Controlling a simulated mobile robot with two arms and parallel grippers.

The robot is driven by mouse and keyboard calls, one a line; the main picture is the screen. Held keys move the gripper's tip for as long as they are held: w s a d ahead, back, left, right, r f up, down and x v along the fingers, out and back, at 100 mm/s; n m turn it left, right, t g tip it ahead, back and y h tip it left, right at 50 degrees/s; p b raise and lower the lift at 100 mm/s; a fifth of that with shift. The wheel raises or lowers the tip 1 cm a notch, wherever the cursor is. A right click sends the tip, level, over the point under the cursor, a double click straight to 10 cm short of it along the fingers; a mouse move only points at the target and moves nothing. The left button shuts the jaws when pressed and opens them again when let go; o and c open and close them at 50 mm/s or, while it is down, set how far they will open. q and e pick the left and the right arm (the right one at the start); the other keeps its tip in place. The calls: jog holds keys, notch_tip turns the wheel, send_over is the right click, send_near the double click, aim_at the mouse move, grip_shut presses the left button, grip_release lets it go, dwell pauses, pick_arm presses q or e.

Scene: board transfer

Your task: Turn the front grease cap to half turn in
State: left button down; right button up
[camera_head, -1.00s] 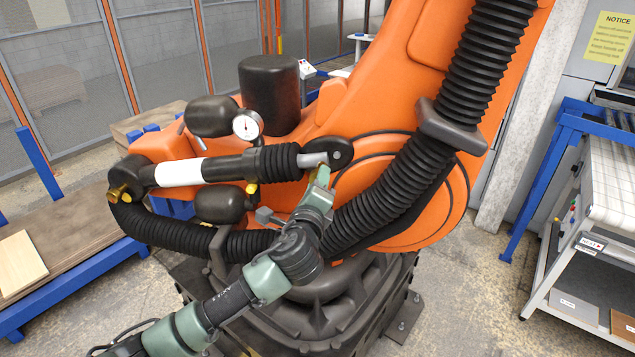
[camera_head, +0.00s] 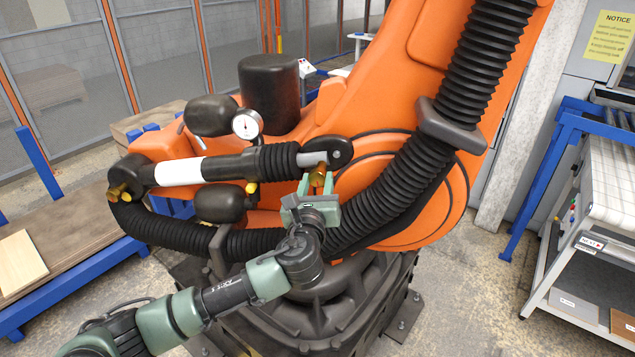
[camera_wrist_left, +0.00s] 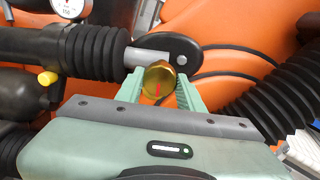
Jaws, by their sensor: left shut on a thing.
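The front grease cap (camera_head: 319,174) is a round brass cap under the dark rod end of the black balancer cylinder on the orange robot. My left gripper (camera_head: 316,183) reaches up to it from below, with one green finger on each side, and is shut on it. In the left wrist view the cap (camera_wrist_left: 157,76) sits between the fingertips (camera_wrist_left: 158,88), with a red mark on its face pointing down in the picture. A second brass cap (camera_head: 120,192) is at the cylinder's left end, clear of my gripper. My right gripper is not in view.
A pressure gauge (camera_head: 247,124) and dark accumulators surround the cylinder (camera_head: 215,168). A thick ribbed hose (camera_head: 375,205) runs close to the right of my gripper. A dark robot base (camera_head: 330,315) lies below. A blue-framed conveyor (camera_head: 560,150) stands at the right.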

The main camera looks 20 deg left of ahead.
pick_arm(q)
jog(key=shift+f+m, duration=0.25)
jog(key=shift+m, duration=0.55)
jog(key=c, duration=1.3)
grip_release()
jog(key=o, duration=0.4)
jog(key=shift+r, duration=0.1)
jog(key=shift+s, duration=0.15)
jog(key=shift+s+d+b, duration=0.1)
jog(key=shift+s+b, duration=0.2)
jog(key=shift+s, duration=0.05)
jog(key=s+d+b, duration=0.1)
jog(key=s+b, duration=0.1)
jog(key=s, duration=0.4)
jog(key=shift+s, duration=0.4)
